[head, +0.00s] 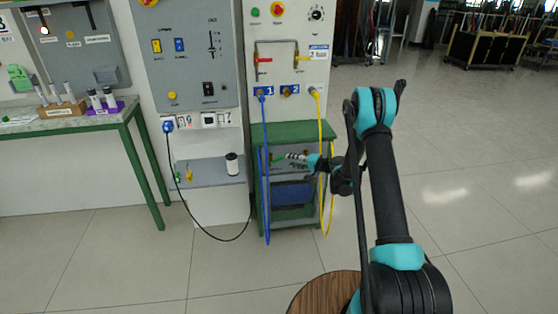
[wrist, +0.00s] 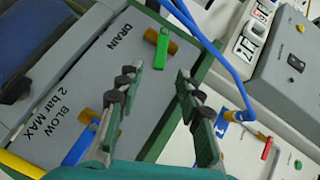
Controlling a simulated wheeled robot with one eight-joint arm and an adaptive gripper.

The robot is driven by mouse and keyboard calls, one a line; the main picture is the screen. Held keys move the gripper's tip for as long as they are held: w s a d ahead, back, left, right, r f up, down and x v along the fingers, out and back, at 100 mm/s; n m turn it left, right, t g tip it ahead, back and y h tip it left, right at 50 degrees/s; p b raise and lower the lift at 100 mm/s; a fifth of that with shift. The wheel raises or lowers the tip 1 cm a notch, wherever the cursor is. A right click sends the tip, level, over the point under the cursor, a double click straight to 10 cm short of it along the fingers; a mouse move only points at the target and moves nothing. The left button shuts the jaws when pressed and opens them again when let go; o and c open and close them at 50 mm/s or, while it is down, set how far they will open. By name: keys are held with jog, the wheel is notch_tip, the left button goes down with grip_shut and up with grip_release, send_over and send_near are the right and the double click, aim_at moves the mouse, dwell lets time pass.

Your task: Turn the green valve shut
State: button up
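The green valve is a short green lever (wrist: 162,47) on a brass stub, mounted on a grey panel beside the word DRAIN in the wrist view. In the head view its green handle (head: 278,159) shows small on the lower cabinet, just left of my fingertips. My gripper (wrist: 156,76) is open, with nothing between its two dark fingers. The lever lies beyond the fingertips, roughly in line with the gap, and appears apart from them. In the head view my gripper (head: 290,157) reaches leftward at the cabinet front.
A blue lever (wrist: 78,147) sits by the label BLOW 2 bar MAX, near the left finger. A blue hose (head: 266,180) hangs left of the gripper and a yellow hose (head: 322,140) hangs by my wrist. A green-framed cabinet (head: 290,131) surrounds the panel.

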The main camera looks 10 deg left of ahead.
aim_at(280, 159)
jog(key=x, duration=0.8)
jog(key=shift+w+a, duration=0.15)
jog(key=shift+a, duration=0.1)
jog(key=shift+c, duration=0.3)
grip_shut()
